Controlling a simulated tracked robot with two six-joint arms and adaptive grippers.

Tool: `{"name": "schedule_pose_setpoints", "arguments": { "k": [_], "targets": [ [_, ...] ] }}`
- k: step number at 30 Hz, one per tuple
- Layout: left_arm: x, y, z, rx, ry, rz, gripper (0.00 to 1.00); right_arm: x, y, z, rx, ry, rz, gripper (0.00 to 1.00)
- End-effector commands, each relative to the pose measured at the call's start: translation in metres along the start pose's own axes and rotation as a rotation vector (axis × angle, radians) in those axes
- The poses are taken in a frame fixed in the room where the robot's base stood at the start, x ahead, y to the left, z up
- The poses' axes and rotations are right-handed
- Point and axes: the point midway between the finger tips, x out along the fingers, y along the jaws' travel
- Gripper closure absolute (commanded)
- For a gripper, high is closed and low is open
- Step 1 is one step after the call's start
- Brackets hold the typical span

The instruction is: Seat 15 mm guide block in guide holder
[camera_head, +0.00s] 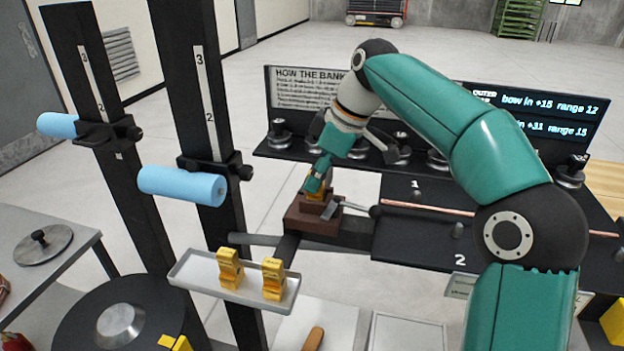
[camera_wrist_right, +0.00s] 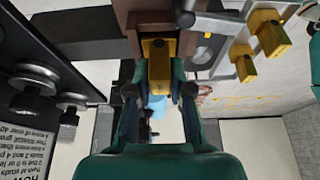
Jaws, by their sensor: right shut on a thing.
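My right gripper (camera_head: 318,184) points down at the brown guide holder (camera_head: 298,222). It is shut on a yellow guide block (camera_head: 316,195). In the right wrist view the block (camera_wrist_right: 158,64) sits between the two fingers of my right gripper (camera_wrist_right: 158,88), against the brown holder (camera_wrist_right: 140,8). In the head view the block is at the top of the holder, partly hidden by the fingers. I cannot tell whether it is fully down in the holder or which size it is. My left gripper is not in view.
Two other yellow blocks (camera_head: 230,268) stand on a light tray (camera_head: 200,276) in front of the holder. A small lever (camera_head: 345,205) is beside the holder. A copper tube (camera_head: 430,208) runs to the right. Dark posts with blue rollers (camera_head: 180,186) stand at left.

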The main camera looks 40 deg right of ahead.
Motion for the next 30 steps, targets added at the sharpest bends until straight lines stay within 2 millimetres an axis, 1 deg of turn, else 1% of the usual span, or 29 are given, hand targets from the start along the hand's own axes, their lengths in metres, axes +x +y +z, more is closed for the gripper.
{"name": "schedule_pose_setpoints", "arguments": {
  "k": [1, 3, 5, 13, 17, 20, 23, 30],
  "targets": [
    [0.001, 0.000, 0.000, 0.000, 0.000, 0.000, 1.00, 0.001, 0.000, 0.000, 0.000, 0.000, 0.000, 0.75],
    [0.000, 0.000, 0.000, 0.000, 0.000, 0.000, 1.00, 0.001, 0.000, 0.000, 0.000, 0.000, 0.000, 0.63],
    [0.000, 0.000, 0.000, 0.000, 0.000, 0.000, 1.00, 0.001, 0.000, 0.001, 0.000, 0.000, 0.000, 0.55],
    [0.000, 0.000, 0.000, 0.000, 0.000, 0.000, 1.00, 0.000, 0.000, 0.001, 0.001, 0.000, 0.000, 0.55],
    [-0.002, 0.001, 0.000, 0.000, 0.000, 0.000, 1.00, -0.005, 0.000, 0.000, 0.001, 0.001, 0.001, 0.55],
    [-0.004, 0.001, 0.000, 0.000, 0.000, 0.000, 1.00, -0.017, 0.001, 0.000, 0.001, 0.002, 0.003, 0.55],
    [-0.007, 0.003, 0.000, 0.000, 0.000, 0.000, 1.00, -0.034, 0.001, -0.001, 0.001, 0.003, 0.004, 0.55],
    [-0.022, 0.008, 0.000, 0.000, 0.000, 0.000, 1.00, -0.085, 0.001, -0.001, 0.002, 0.002, 0.004, 0.55]
  ]
}}
